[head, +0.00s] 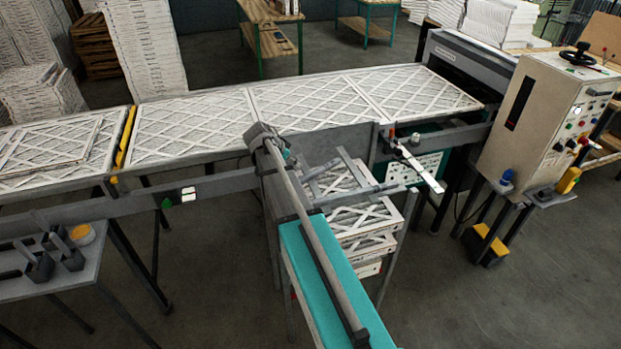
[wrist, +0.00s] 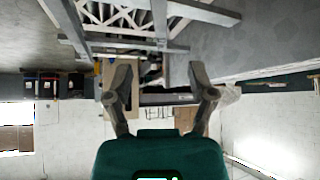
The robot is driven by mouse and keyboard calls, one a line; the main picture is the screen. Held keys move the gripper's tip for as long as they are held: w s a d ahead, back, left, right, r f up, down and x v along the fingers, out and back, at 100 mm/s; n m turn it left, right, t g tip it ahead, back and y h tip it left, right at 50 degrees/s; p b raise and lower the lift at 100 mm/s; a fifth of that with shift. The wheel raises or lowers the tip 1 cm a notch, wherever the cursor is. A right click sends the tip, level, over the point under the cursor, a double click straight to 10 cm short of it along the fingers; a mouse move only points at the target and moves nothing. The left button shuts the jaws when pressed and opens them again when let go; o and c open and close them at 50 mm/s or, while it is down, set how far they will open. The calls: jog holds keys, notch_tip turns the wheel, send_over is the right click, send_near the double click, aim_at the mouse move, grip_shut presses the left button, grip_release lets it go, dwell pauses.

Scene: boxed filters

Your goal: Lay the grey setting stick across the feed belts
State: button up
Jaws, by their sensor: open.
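My gripper (wrist: 162,92) is open in the wrist view, its two grey fingers apart in front of the teal body. No held object can be made out between them. In the head view my grey arm hides part of the scene, and I cannot clearly pick out the fingertips. I cannot tell for certain which piece is the grey setting stick. Several grey bar-like pieces (head: 50,228) stand or lie on the small table at the left. Grey rails (head: 362,194) cross above a stack of filters (head: 362,220). I cannot tell whether these are the feed belts.
A long conveyor (head: 218,182) carries flat lattice filters (head: 195,128) across the back. A beige control cabinet (head: 540,125) stands at the right. A pale bar (head: 417,166) juts out beside the filter stack. A yellow-topped tin (head: 82,233) sits on the left table (head: 85,262). Floor is clear lower right.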

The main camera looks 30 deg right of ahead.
jog(key=b, duration=0.5)
send_near(310, 174)
jog(key=x, duration=0.3)
jog(key=shift+d+f, duration=0.15)
jog(key=shift+f, duration=0.05)
jog(key=shift+w+d+f+b, duration=0.1)
jog(key=shift+d+f+b, duration=0.2)
jog(key=shift+d, duration=0.05)
jog(key=b+x, duration=0.2)
jog(key=x, duration=0.1)
jog(key=shift+f+b, duration=0.2)
jog(key=shift+b, duration=0.2)
jog(key=shift+b+x, duration=0.65)
jog(key=shift+x, duration=0.25)
jog(key=shift+d, duration=0.1)
grip_shut()
